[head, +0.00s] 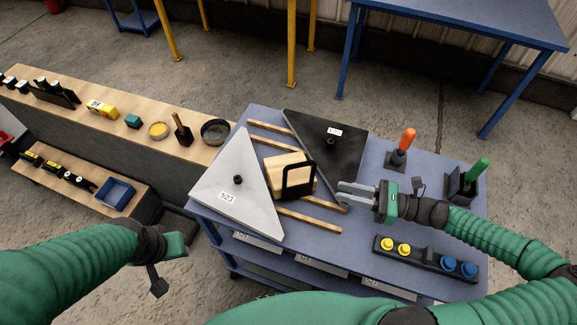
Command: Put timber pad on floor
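The timber pad appears to be the pale square wooden block (283,166) on the blue table, between a light grey triangular plate and a black one. A black open frame, like a handle (312,178), stands at its right side. My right gripper (342,191) is open and empty, its two grey fingers pointing left, a little to the right of the black frame. My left gripper (174,245) is at the lower left, off the table and away from the block; its fingers do not show clearly. The grey concrete floor (235,50) shows around the tables.
The blue table (375,165) carries the grey plate (232,200), the black plate (335,150), wooden strips (310,220), an orange-handled tool (405,145), a green-handled tool (478,172) and a black tray with yellow and blue knobs (425,257). A wooden bench (75,125) stands left.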

